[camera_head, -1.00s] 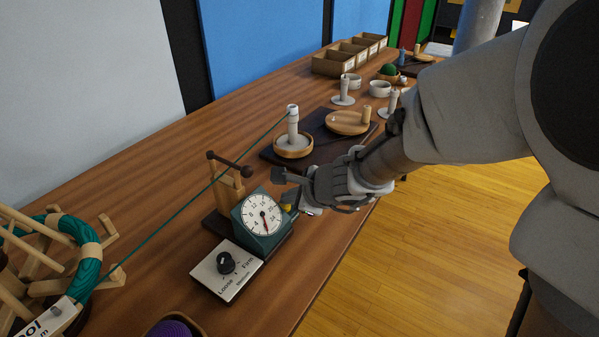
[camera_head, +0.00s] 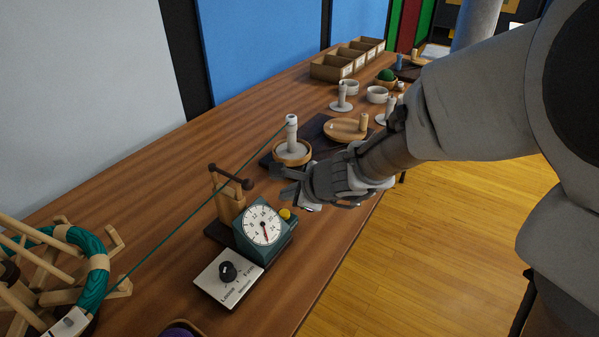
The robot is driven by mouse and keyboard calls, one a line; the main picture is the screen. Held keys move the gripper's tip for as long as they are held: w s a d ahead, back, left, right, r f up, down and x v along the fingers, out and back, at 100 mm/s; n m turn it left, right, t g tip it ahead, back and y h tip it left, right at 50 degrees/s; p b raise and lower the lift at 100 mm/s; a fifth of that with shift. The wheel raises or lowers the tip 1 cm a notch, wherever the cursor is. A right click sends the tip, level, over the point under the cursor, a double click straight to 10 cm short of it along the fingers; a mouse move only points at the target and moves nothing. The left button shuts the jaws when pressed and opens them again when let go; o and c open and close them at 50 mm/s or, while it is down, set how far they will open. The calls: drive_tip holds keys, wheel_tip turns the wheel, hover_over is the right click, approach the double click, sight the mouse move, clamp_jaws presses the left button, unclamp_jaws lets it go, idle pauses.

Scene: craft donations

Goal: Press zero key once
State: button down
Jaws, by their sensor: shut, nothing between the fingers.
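A dark teal box with a round white numbered dial (camera_head: 263,226) and a red pointer stands on the table. A yellow button (camera_head: 285,214) sits at its upper right corner; I cannot read a zero mark on it. The pointer points down, slightly right. My gripper (camera_head: 287,182) is shut and empty. It is just above and behind the box, apart from the yellow button in this view. The gap in height is hard to judge.
A white panel with a black knob (camera_head: 228,271) lies in front of the box. A wooden post (camera_head: 231,200) stands to its left. A green strand runs from the green yarn (camera_head: 96,285) to a white spindle (camera_head: 292,133). Wooden dishes (camera_head: 346,129) lie behind my gripper.

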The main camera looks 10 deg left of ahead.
wheel_tip(320, 180, up, 3)
drive_tip(key=shift+f+p, duration=0.2)
drive_tip(key=shift+p, duration=0.6)
drive_tip(key=s+d+r+n, duration=0.8)
drive_tip(key=r+n, duration=0.1)
drive_tip(key=n, duration=0.1)
drive_tip(key=s+d+r+n+h, duration=0.1)
drive_tip(key=s+d+n+h, duration=0.4)
drive_tip(key=d, duration=0.4)
drive_tip(key=s+d+r+n+h, duration=0.1)
drive_tip(key=s+d+n+h, duration=0.1)
drive_tip(key=s+d, duration=0.55)
wheel_tip(320, 180, up, 18)
drive_tip(key=w+d+p, duration=0.1)
drive_tip(key=p, duration=1.7)
drive_tip(key=shift+w+d, duration=0.15)
drive_tip(key=shift+w, duration=0.2)
